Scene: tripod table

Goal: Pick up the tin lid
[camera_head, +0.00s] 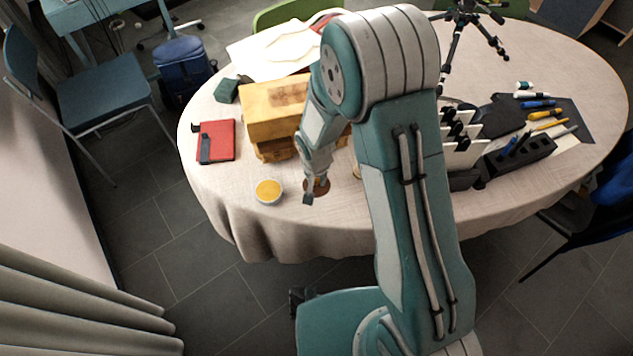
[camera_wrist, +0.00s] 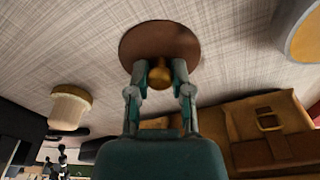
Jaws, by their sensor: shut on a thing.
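The tin lid is a brown disc with a round brass knob, and it shows in the wrist view (camera_wrist: 160,35). My gripper (camera_wrist: 160,70) has its two fingers shut on the knob, one on each side. In the head view the brown lid (camera_head: 320,186) shows at my gripper (camera_head: 310,196), near the table's front edge. My fingers and wrist hide part of it there. I cannot tell whether the lid touches the tablecloth or hangs just above it.
A small bowl with yellow contents (camera_head: 268,191) stands left of my gripper. A pale jar (camera_wrist: 70,108) is near the lid. A black organiser (camera_head: 515,157) and a tripod (camera_head: 466,30) stand right.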

